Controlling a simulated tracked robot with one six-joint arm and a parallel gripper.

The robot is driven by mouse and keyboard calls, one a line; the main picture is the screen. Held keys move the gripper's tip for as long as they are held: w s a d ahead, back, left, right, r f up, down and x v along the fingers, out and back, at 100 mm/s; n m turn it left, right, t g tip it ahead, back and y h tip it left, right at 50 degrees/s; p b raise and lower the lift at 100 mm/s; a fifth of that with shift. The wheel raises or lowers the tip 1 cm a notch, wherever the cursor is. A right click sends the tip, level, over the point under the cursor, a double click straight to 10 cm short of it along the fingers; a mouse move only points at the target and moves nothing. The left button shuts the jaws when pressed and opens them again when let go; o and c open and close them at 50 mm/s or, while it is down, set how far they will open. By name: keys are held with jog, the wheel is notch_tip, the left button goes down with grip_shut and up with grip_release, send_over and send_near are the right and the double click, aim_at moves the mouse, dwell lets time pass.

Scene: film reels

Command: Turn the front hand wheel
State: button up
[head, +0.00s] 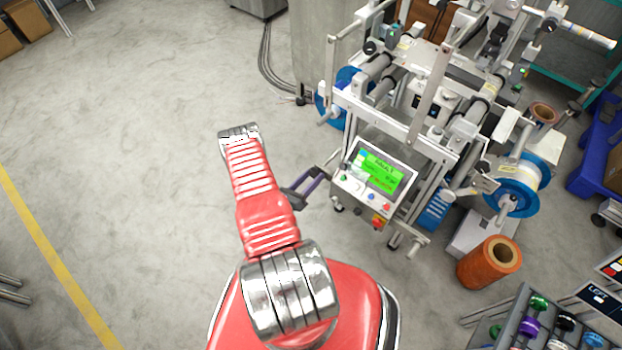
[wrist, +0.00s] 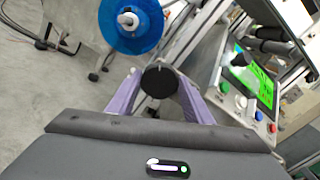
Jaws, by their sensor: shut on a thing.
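A round black hand wheel (wrist: 160,84) shows face-on in the wrist view, with a pale mark at its upper edge. My gripper (wrist: 158,78) has its two purple fingers on either side of it and is shut on it. In the head view my gripper (head: 322,172) reaches to the machine's front left side, just left of the control panel (head: 374,181). I cannot make out the hand wheel there. How far it has turned cannot be told.
The panel with its lit green screen (wrist: 252,76) and buttons stands close right of my gripper. A blue reel (wrist: 130,20) is beyond the wheel. An orange roll (head: 489,262) stands on the floor at right. The floor at left is clear.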

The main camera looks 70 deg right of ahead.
jog(key=n, duration=0.5)
jog(key=shift+w+d+n, duration=0.2)
jog(key=shift+w+n, duration=0.1)
jog(key=n, duration=0.5)
jog(key=shift+f+n, duration=0.15)
jog(key=shift+n, duration=0.25)
jog(key=shift+a, duration=0.1)
jog(key=o, duration=1)
jog(key=shift+s, duration=0.1)
jog(key=shift+o, duration=0.2)
jog(key=shift+a, duration=0.1)
jog(key=v, duration=1.3)
jog(key=shift+a, duration=0.3)
jog(key=shift+w, duration=0.2)
